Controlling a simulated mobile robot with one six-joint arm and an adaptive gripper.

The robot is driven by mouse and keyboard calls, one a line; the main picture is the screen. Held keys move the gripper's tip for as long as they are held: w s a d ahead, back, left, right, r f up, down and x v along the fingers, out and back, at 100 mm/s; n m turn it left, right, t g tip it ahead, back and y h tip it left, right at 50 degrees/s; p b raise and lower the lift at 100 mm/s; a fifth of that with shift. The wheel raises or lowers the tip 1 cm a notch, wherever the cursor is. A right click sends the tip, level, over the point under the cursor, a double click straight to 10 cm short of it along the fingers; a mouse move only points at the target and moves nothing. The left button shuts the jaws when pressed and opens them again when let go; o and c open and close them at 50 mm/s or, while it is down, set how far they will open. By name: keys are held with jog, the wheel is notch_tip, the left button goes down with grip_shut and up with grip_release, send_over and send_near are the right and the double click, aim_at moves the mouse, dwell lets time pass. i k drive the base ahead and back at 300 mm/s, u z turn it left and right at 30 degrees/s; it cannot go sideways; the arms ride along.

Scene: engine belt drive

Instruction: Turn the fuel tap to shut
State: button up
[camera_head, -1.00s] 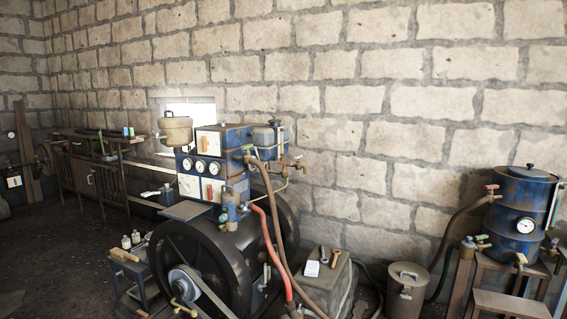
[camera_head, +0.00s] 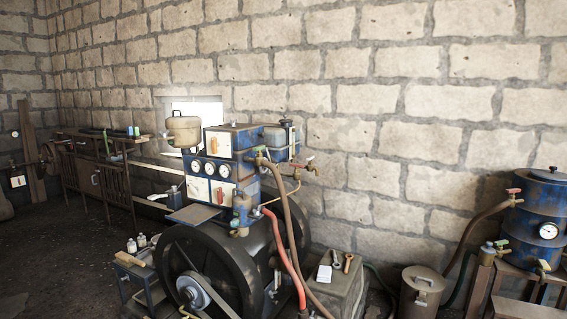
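The blue engine block (camera_head: 246,137) with dials stands left of centre above a large dark flywheel (camera_head: 190,270). A small blue tank (camera_head: 282,143) sits at its upper right. A tap with a red handle (camera_head: 310,164) sticks out to the right below this tank. A brass tap (camera_head: 262,153) sits at the top of the brown hose on the engine. More taps, one with a red handle (camera_head: 513,192), are on the blue drum (camera_head: 530,222) at the right edge. I cannot tell which is the fuel tap, nor its setting. My gripper is not in view.
A red hose (camera_head: 285,250) and a brown hose (camera_head: 296,235) hang in front of the engine. A box (camera_head: 335,285) with tools on top and a lidded can (camera_head: 420,290) stand right of it. A bench (camera_head: 100,170) lines the left wall. Dark floor at left is open.

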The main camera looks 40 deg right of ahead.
aim_at(296, 165)
jog(key=i, duration=1.25)
jog(key=z, duration=1.6)
jog(key=i, duration=0.5)
jog(key=u, duration=0.05)
